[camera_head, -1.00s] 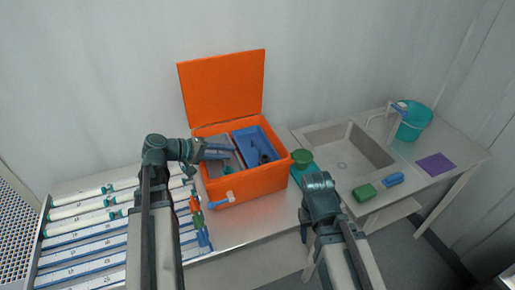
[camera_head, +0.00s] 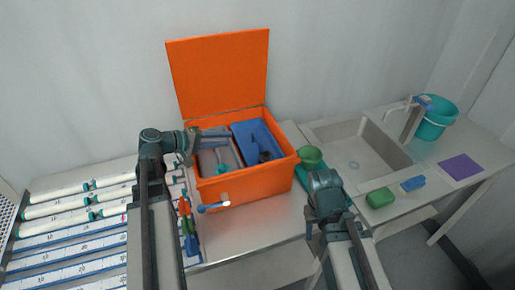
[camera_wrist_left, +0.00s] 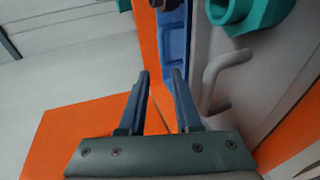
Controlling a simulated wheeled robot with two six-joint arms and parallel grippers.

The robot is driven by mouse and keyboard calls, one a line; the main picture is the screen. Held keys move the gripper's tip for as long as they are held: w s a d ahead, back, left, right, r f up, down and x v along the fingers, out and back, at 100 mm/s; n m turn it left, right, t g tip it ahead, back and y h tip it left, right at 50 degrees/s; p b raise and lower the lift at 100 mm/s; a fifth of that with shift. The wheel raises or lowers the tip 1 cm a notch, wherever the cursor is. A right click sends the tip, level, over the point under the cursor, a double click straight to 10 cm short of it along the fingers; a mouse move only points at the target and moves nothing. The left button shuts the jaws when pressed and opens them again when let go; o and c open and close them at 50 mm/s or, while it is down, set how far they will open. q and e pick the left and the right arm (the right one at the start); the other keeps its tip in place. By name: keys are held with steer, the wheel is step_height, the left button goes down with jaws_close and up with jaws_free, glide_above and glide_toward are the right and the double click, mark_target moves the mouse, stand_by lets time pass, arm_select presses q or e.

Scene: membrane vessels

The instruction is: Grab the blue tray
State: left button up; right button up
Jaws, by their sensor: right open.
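The blue tray (camera_head: 258,137) stands in the right part of the open orange box (camera_head: 245,184), with a dark object in it. A blue part with a ledge, likely the tray, shows at the top of the left wrist view (camera_wrist_left: 175,45). My left gripper (camera_head: 226,139) is over the box, left of the blue tray. Its two fingers (camera_wrist_left: 160,78) are apart with nothing between them. My right gripper (camera_head: 325,186) is right of the box, near the green bowl; it is open, its fingers mostly hidden by its wrist.
A grey tray (camera_head: 210,162) lies beside the blue one. The orange lid (camera_head: 220,70) stands raised behind. A green bowl (camera_head: 311,156) and a sink (camera_head: 355,148) are to the right. A rack of white tubes (camera_head: 60,205) lies left. Small coloured parts (camera_head: 187,222) lie before the box.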

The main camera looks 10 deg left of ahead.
arm_select(q)
steer(key=b, duration=0.3)
glide_toward(257, 137)
steer(key=x, duration=0.5)
steer(key=shift+a+f, duration=0.15)
steer(key=shift+f, duration=0.05)
steer(key=b+x, duration=0.1)
steer(key=x, duration=0.3)
steer(key=shift+w+f+b, duration=0.1)
steer(key=shift+f+b, duration=0.2)
steer(key=shift+b, duration=0.1)
steer(key=shift+w+d+f, duration=0.1)
steer(key=shift+w+d, duration=0.15)
steer(key=shift+d, duration=0.2)
jaws_close()
